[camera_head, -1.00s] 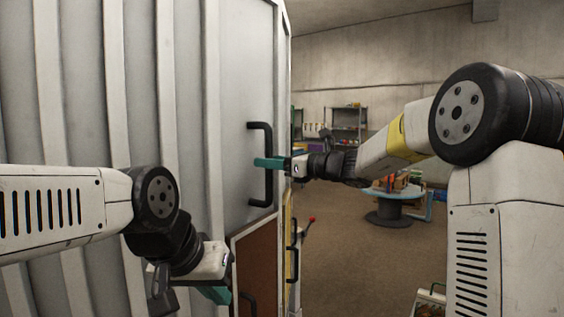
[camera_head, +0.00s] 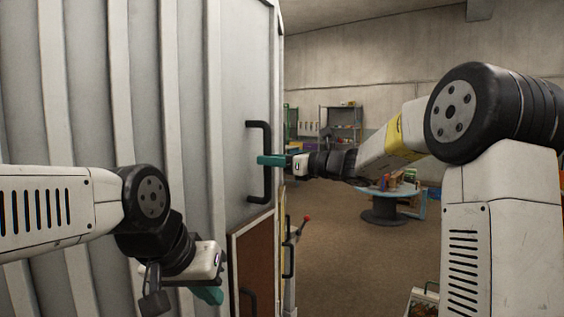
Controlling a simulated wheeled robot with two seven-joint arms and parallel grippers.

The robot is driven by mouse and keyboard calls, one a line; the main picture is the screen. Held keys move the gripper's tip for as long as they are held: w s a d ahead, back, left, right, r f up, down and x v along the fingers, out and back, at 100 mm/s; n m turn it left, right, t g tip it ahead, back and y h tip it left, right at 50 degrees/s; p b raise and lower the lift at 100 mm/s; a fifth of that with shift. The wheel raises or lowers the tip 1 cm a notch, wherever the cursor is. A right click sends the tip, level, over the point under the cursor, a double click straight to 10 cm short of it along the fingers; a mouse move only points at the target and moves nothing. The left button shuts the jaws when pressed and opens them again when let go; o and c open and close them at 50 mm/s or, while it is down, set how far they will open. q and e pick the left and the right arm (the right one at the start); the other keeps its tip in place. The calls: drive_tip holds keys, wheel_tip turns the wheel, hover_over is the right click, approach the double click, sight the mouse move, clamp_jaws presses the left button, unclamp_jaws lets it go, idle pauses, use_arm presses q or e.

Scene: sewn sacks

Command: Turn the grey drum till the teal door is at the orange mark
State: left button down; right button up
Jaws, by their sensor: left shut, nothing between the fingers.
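A tall grey ribbed surface (camera_head: 90,110), which looks like the drum, fills the left of the view. A grey panel at its right side carries a black upright handle (camera_head: 266,135). My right gripper (camera_head: 272,160) has teal fingers level with the middle of this handle, overlapping its bar; I cannot tell whether they grip it. My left gripper (camera_head: 208,295) is shut and empty, low in front of the ribbed surface, with its teal fingertips partly hidden by its own body. I see no teal door and no orange mark.
Below the grey panel is a brown panel (camera_head: 252,255) with a black handle; a narrow yellow strip with another handle stands beside it. A red-tipped lever (camera_head: 306,219) is just right. A round blue-topped table (camera_head: 385,192) and shelves (camera_head: 340,120) stand behind. Brown floor between is open.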

idle(0.4)
drive_tip(key=v, duration=1.1)
drive_tip(key=shift+s, duration=0.35)
drive_tip(key=shift+r, duration=0.1)
